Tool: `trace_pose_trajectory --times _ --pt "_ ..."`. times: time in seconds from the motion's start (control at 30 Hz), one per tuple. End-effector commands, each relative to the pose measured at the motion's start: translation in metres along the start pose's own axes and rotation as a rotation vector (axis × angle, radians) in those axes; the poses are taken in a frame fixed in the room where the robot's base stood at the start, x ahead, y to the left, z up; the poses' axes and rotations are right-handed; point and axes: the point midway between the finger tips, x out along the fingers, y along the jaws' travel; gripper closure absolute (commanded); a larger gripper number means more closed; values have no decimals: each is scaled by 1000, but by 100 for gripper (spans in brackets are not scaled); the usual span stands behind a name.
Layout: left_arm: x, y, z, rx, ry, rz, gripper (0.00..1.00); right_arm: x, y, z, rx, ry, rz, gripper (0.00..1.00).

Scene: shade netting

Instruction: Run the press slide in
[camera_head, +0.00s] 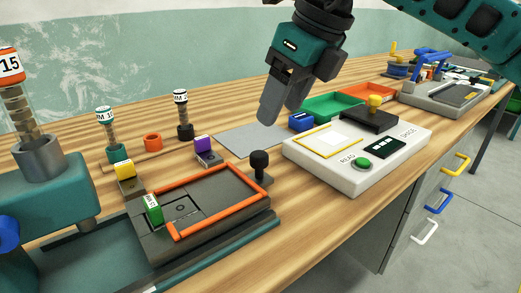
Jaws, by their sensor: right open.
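The press (50,195) stands at the left, a teal body with a grey cylinder, a spring and a "15" tag above. Its slide (200,235), a dark plate with an orange raised frame (222,175), sits on a teal base (90,265), out to the right of the press head. A black knob (259,165) stands upright at the slide's far right corner. A green tagged block (153,208) sits on the slide's left part. My right gripper (283,112) is open and empty, above the table behind and right of the knob, apart from it. My left gripper is not in view.
A white reader box (345,178) with a green button (363,163) stands right of the slide. Purple (208,152) and yellow (125,172) blocks and spring posts stand behind it. A grey sheet (245,139), a blue block (301,121) and a green tray (333,107) lie farther back.

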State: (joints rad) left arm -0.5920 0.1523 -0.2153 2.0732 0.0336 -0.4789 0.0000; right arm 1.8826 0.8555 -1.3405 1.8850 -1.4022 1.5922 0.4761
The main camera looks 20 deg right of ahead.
Motion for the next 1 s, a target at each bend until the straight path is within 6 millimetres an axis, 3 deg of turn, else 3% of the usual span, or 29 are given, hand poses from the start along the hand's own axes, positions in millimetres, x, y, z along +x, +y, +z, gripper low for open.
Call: trace_pose_trajectory --times 0.2,0.43,0.63,0.93,1.0 --pt "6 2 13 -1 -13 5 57 51 1 -1 -2 3 2 40" --pt "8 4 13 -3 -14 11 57 89 1 -1 -2 2 3 40" --pt "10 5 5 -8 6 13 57 103 1 0 -2 1 3 40" --pt "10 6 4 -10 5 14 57 104 1 0 -2 0 4 40" --pt "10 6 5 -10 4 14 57 104 1 0 -2 0 4 46"
